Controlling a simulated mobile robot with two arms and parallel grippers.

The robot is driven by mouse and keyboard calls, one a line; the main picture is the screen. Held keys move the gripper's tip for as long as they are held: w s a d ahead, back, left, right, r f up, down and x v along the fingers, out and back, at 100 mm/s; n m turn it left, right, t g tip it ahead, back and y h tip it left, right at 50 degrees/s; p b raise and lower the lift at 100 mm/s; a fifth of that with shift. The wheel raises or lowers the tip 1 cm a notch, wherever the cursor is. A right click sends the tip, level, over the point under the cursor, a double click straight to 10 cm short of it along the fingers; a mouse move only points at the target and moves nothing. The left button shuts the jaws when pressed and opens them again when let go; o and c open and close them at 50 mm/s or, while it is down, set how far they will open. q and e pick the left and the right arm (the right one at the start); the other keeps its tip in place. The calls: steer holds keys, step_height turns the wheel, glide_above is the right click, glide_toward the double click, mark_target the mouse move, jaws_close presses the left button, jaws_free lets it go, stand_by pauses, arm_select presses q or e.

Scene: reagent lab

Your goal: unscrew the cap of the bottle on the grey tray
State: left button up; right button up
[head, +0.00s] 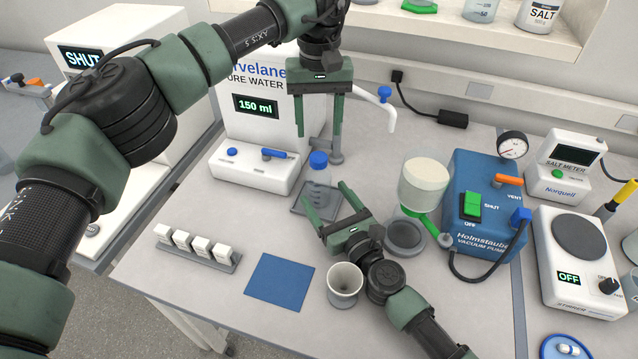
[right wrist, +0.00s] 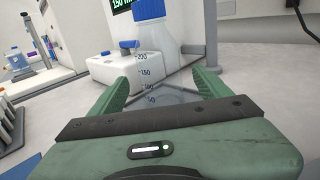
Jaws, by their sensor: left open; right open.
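A clear bottle (head: 319,194) with a blue cap (head: 318,160) stands upright on the small grey tray (head: 299,209). Its graduated body also shows in the right wrist view (right wrist: 158,62). My left gripper (head: 321,143) points down, open, with its fingertips just above the cap; I cannot tell the exact gap to the cap. My right gripper (head: 326,187) is open at the bottle's body, one finger on each side. In the right wrist view the lower body lies between or just beyond the fingers; I see no clear contact.
The water dispenser (head: 255,172) stands close behind left. A funnel vessel (head: 423,185) and the blue vacuum pump (head: 487,190) stand to the right. A blue mat (head: 279,282), a white-block rack (head: 196,248) and a cream cup (head: 345,280) are in front.

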mark_target(318, 185)
steer(key=x, duration=0.5)
jaws_close()
